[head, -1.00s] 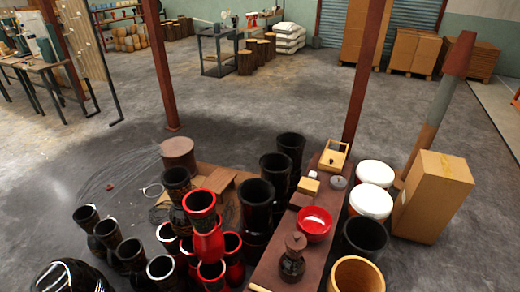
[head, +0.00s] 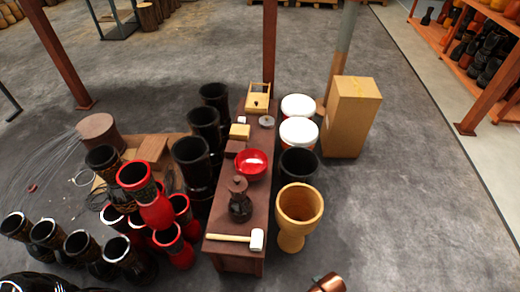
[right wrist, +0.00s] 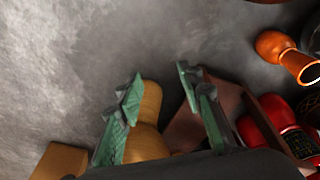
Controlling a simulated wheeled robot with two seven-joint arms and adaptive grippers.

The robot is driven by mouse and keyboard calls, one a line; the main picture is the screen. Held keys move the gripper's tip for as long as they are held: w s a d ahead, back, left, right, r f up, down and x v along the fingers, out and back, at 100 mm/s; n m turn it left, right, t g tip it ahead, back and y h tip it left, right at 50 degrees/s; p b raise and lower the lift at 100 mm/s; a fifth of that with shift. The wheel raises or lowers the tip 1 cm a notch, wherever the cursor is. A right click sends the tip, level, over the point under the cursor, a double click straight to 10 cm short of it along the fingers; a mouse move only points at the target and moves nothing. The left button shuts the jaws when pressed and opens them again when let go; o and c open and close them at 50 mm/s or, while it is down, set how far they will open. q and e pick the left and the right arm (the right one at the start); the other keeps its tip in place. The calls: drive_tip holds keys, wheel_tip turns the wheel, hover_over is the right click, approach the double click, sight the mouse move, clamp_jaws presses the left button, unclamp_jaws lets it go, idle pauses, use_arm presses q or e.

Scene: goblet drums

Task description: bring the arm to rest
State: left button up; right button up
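My right gripper (right wrist: 158,92) shows in the right wrist view, with its two green-padded fingers spread apart and nothing held between them. Below and beyond the fingers, a tan wooden goblet drum (right wrist: 150,105) and the brown table stand on the floor, partly hidden by the fingers. In the head view neither gripper shows. There, the narrow brown table (head: 228,215) bears a red bowl (head: 251,163), a dark lidded jar (head: 239,200), a mallet (head: 235,238) and small boxes.
Red and black goblet drums (head: 148,198) crowd left of the table. The tan drum (head: 299,208), a black drum and white-topped drums stand at its right, near a cardboard box (head: 352,115). A coppery object (head: 328,284) shows at the bottom edge. Right floor is clear.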

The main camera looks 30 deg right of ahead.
drive_tip(key=s+f+p, duration=0.2)
drive_tip(key=s+f, duration=0.2)
drive_tip(key=f, duration=0.7)
use_arm(q)
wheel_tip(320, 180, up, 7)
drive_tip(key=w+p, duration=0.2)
drive_tip(key=p, duration=0.2)
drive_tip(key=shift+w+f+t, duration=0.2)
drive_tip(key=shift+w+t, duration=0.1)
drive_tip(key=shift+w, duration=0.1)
use_arm(e)
drive_tip(key=s+f, duration=0.6)
drive_tip(key=s, duration=0.3)
drive_tip(key=s+a+f+n+g, duration=0.1)
drive_tip(key=s+f, duration=0.5)
drive_tip(key=s, duration=0.4)
drive_tip(key=shift+f, duration=0.2)
